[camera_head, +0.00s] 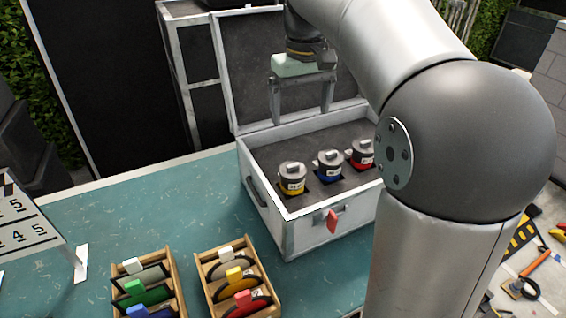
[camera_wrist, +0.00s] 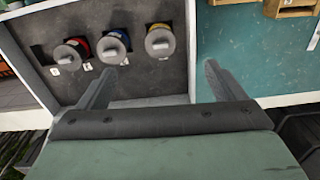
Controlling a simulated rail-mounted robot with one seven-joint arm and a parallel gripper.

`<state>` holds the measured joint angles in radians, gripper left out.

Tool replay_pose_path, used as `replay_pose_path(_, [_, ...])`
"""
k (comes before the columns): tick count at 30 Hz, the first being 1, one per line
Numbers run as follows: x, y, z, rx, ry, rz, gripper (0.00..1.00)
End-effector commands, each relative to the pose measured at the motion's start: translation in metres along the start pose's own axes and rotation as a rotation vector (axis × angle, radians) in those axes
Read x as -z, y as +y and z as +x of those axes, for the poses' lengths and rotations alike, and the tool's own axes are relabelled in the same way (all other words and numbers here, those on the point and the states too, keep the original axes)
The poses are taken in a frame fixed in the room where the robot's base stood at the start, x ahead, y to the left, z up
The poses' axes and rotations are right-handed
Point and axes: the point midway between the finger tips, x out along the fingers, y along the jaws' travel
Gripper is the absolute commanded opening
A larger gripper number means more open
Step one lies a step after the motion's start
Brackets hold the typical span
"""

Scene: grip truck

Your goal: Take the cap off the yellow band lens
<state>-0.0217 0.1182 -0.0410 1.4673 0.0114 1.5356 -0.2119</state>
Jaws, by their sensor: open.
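The yellow band lens (camera_head: 291,187) stands upright in the left slot of the open lens case, with a grey cap (camera_head: 292,168) on top that has a raised grip tab. In the wrist view the yellow band lens (camera_wrist: 160,28) is the rightmost of the three, and its cap (camera_wrist: 160,42) faces the camera. The blue band lens (camera_head: 329,170) and the red band lens (camera_head: 362,157) stand beside it, also capped. My gripper (camera_head: 301,118) is open and empty, above the back part of the case, behind the lenses. In the wrist view its two fingers (camera_wrist: 160,78) are spread wide, short of the caps.
The white lens case (camera_head: 262,222) has its lid (camera_head: 262,70) raised behind. Two wooden racks (camera_head: 205,282) with coloured filters stand on the teal table (camera_head: 150,205). A slate board (camera_head: 30,232) is at the left. My arm hides the case's right side.

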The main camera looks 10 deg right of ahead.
Motion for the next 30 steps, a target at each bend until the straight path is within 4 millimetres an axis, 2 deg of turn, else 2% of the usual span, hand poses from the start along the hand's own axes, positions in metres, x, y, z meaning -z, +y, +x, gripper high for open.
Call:
replay_pose_path(1, [0.013,0.003,0.008,-0.001,-0.005,-0.012,0.89])
replay_pose_path(3, [0.025,0.005,0.006,-0.001,-0.012,-0.027,0.89])
replay_pose_path(8, [0.038,0.007,0.003,-0.001,-0.021,-0.047,0.89])
replay_pose_path(11, [0.039,0.007,0.008,-0.001,-0.024,-0.050,0.89])
replay_pose_path(14, [0.038,0.007,0.025,0.000,-0.027,-0.050,0.89])
replay_pose_path(24, [0.036,0.006,0.097,0.000,-0.026,-0.050,0.89])
replay_pose_path(30, [0.036,0.006,0.119,-0.001,-0.023,-0.050,0.89])
